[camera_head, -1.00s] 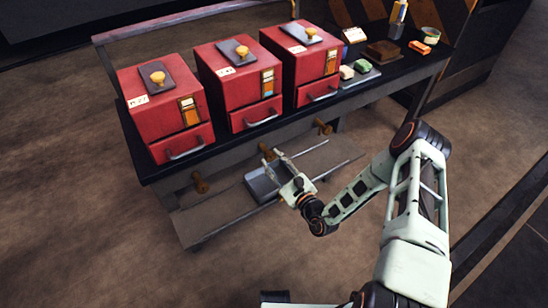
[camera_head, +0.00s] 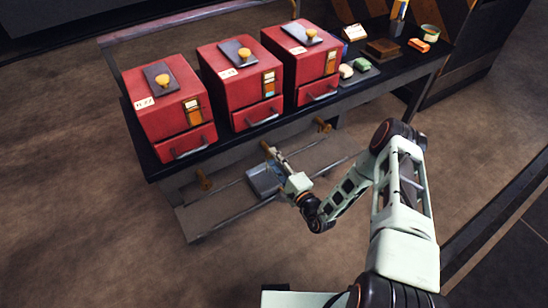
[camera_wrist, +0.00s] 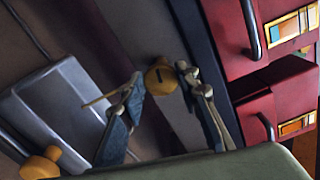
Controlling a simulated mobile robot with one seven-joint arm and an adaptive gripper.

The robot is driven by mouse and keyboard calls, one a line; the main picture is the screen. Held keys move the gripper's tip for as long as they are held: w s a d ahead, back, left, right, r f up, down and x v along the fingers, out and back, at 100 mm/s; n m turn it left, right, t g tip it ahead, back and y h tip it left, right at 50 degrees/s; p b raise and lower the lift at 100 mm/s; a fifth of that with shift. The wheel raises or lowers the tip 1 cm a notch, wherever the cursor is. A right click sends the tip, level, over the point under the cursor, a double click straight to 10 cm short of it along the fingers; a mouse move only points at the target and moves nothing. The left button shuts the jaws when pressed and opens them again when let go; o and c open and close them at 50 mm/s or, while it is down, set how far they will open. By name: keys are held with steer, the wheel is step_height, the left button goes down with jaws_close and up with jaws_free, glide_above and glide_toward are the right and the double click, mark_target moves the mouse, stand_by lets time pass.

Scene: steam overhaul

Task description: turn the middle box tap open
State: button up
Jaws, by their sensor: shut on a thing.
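The middle box (camera_head: 235,85) is red, with a drawer and a small gauge window on its front. Its brass tap (camera_head: 265,146) sits under the bench edge below it. The tap's round slotted end (camera_wrist: 160,77) shows between my fingertips in the wrist view. My gripper (camera_head: 274,155) is at this tap, with its fingers shut on it, one on each side (camera_wrist: 162,80). The fingers partly hide the tap in the head view. A thin yellow piece (camera_wrist: 96,101) shows beside the left finger; I cannot tell whether it belongs to the tap.
Similar brass taps are under the left box (camera_head: 203,179) and right box (camera_head: 323,125). A grey tray (camera_head: 258,181) lies on the low shelf (camera_head: 208,218) beneath my gripper. Soaps, a brown block and a tin stand on the bench's right end.

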steer(key=shift+f+n, duration=0.1)
steer(key=shift+n, duration=1)
steer(key=shift+p, duration=0.3)
steer(key=o, duration=1.2)
steer(key=shift+c, duration=0.2)
steer(key=v, duration=1.2)
